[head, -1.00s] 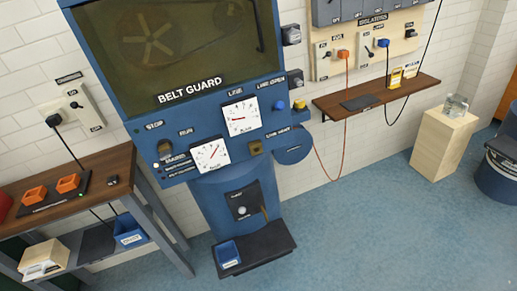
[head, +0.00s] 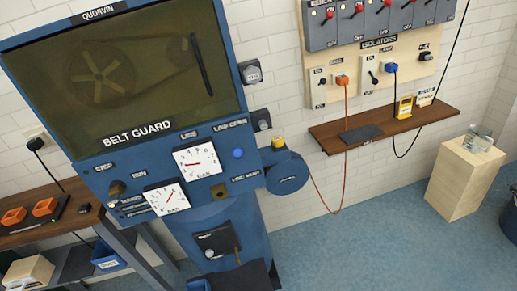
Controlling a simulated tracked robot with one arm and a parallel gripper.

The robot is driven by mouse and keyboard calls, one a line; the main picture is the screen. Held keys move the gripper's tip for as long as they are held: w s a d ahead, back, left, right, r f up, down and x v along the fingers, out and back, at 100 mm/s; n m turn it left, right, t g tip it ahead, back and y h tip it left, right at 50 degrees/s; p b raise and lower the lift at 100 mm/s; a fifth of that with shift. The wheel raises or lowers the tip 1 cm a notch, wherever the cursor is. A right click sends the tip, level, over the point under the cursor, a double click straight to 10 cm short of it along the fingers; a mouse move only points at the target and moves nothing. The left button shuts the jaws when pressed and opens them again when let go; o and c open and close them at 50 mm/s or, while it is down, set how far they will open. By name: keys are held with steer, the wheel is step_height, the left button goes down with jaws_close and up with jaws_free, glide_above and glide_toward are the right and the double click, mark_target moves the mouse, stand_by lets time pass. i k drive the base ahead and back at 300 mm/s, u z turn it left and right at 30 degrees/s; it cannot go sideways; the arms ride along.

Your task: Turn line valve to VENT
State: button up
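A blue machine labelled BELT GUARD (head: 137,134) fills the left half of the head view. On its panel are a LINE gauge (head: 196,160) and a second gauge (head: 166,198). Small labels that look like LINE OPEN (head: 229,126) and LINE VENT (head: 245,177) sit at the panel's right side. A blue round button or lamp (head: 238,153) lies between them. A yellow knob (head: 278,142) stands above a round blue housing (head: 287,174) at the machine's right edge. I cannot tell its setting. My gripper is not in view.
An isolator board (head: 375,70) with switches and orange and blue plugs hangs on the wall. Below it is a wooden shelf (head: 430,112). A wooden pedestal (head: 463,182) holds a glass jar. A bench (head: 60,215) stands left. Blue floor is open at right.

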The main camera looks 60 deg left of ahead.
mark_target(237, 153)
steer(key=u, duration=0.05)
steer(key=i, duration=1.3)
steer(key=u, duration=2.15)
steer(key=k, duration=0.85)
steer(key=u, duration=0.1)
steer(key=i, duration=0.85)
steer(key=z, duration=0.05)
